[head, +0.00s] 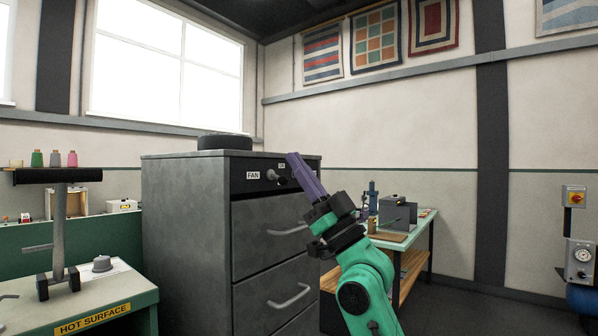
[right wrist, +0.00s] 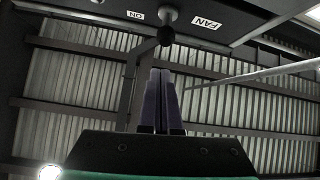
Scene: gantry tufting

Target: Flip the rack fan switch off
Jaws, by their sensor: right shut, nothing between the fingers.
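The rack is a dark grey metal cabinet (head: 188,225) with drawers. Its black top panel bears a white FAN label (head: 253,175), a smaller ON label (head: 282,166) and the fan switch (head: 271,175), a short metal lever with a dark ball end. In the right wrist view the switch (right wrist: 167,32) hangs from its round base near the top, beside the FAN label (right wrist: 207,23). My right gripper (head: 294,157) is shut and empty, its purple fingers in front of the panel's right part. In the wrist view its tips (right wrist: 161,71) lie just below the ball; contact cannot be told. My left gripper is out of view.
A black round object (head: 224,142) lies on the cabinet top. A green bench marked HOT SURFACE (head: 92,318) stands at left. A workbench (head: 424,222) with a grey box stands behind my right arm. Open floor shows at right.

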